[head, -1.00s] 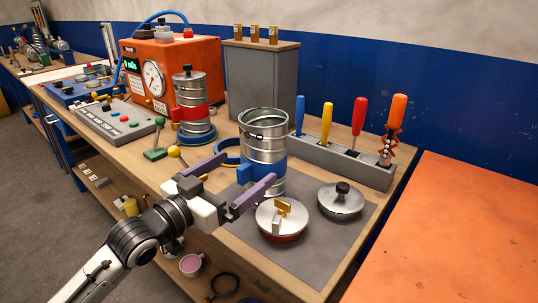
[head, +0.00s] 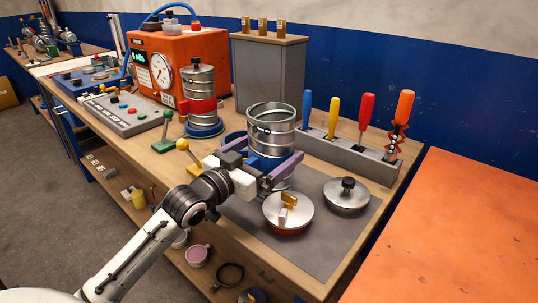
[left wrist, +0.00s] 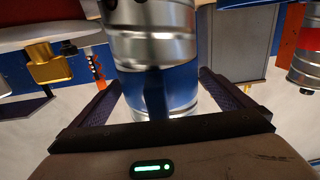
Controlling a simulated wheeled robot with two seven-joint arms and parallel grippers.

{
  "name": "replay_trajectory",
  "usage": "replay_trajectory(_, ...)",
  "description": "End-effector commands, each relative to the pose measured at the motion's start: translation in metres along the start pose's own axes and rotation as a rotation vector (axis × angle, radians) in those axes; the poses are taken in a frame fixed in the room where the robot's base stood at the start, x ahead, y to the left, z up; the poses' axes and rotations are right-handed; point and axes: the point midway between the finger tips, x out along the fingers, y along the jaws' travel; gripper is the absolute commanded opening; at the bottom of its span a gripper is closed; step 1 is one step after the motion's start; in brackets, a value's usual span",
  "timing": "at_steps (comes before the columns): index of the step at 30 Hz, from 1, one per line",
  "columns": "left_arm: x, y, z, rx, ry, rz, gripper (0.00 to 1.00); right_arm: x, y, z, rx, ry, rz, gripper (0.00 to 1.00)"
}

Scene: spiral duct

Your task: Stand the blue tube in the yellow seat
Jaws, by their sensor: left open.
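The blue tube (head: 271,118) is a ribbed metal duct with a blue band low on it, standing upright and open-topped on the grey mat. My left gripper (head: 268,163) is open, with its purple fingers on either side of the tube at about the blue band. In the left wrist view the tube (left wrist: 155,48) shows between the spread fingers (left wrist: 155,100). I cannot tell whether either finger touches it. My right gripper is not in view.
A red-banded duct (head: 201,88) stands in a blue base. Two round lids (head: 287,211) (head: 346,196) lie on the mat (head: 325,240) close to my gripper. A tool rack (head: 345,158) stands behind, and levers (head: 182,145) stand to the left. The front right mat is clear.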

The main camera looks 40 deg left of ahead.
Motion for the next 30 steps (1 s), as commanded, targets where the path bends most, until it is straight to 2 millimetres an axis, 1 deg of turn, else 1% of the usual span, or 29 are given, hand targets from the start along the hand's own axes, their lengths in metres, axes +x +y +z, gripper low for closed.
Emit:
replay_trajectory(1, 0.000, 0.000, 0.000, 0.000, 0.000, 0.000, 0.97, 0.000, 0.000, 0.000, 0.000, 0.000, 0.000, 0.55)
replay_trajectory(8, 0.000, 0.000, 0.000, 0.000, 0.000, 0.000, 0.58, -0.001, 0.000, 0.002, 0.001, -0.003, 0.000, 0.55)
replay_trajectory(9, 0.000, 0.000, 0.000, 0.000, 0.000, 0.000, 0.51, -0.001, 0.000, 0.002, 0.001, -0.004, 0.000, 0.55)
replay_trajectory(10, 0.000, 0.000, -0.002, 0.000, 0.005, 0.000, 0.49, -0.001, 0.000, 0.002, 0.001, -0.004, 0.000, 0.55)
replay_trajectory(16, 0.000, 0.000, -0.003, 0.000, 0.005, 0.000, 0.49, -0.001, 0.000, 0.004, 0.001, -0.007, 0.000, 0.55)
replay_trajectory(19, 0.000, 0.000, -0.010, 0.001, 0.006, 0.000, 0.49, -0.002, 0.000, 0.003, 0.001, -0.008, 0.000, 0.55)
replay_trajectory(23, 0.000, 0.000, -0.033, 0.005, 0.011, 0.000, 0.49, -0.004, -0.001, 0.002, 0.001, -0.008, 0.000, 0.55)
replay_trajectory(27, 0.000, 0.000, -0.063, 0.005, 0.011, 0.001, 0.49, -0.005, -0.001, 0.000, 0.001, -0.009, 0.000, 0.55)
replay_trajectory(30, 0.000, 0.000, -0.080, 0.003, 0.009, 0.001, 0.49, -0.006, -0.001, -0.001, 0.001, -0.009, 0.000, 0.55)
